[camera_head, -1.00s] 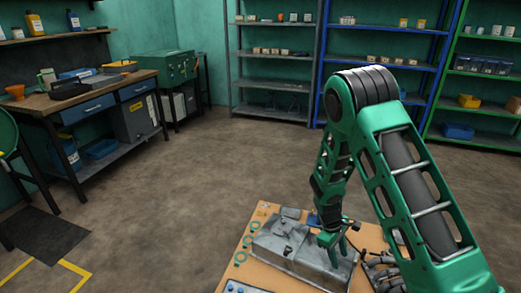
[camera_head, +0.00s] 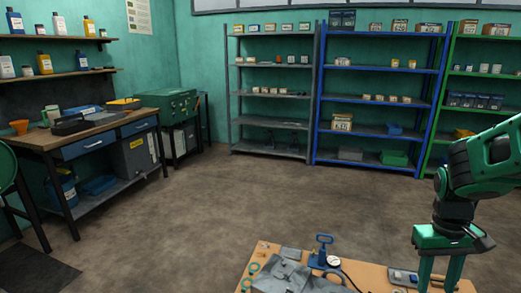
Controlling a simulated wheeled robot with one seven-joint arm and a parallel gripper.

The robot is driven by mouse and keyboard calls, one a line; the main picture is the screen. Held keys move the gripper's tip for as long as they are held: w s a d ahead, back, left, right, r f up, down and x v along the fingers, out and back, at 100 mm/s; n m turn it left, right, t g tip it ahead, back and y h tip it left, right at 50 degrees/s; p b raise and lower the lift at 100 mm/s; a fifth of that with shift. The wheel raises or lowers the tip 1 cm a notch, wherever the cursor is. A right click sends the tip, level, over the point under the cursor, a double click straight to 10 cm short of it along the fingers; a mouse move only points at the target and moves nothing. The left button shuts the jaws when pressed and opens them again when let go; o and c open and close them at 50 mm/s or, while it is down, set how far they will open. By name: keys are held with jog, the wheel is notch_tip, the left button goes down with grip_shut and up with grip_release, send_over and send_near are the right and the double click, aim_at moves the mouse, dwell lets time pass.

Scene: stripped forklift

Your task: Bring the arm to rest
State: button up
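My arm comes in at the right edge of the view. My gripper (camera_head: 440,272) hangs from it, pointing down at the lower right, over the right side of a wooden board (camera_head: 373,275). Its two green fingers stand apart with nothing seen between them. The fingertips are at or past the bottom edge of the picture, so they are not fully shown.
A grey metal part (camera_head: 283,277) and a blue hand pump with a gauge (camera_head: 323,253) are on the board. A workbench (camera_head: 75,140) stands at the left, a green cabinet (camera_head: 165,105) behind it. Shelves (camera_head: 272,125) line the back wall. The middle floor is clear.

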jog(key=s+r+m+t+y, duration=0.1)
jog(key=s+r+m, duration=0.3)
jog(key=s, duration=1)
jog(key=shift+r+m, duration=0.4)
jog(key=shift+r, duration=0.3)
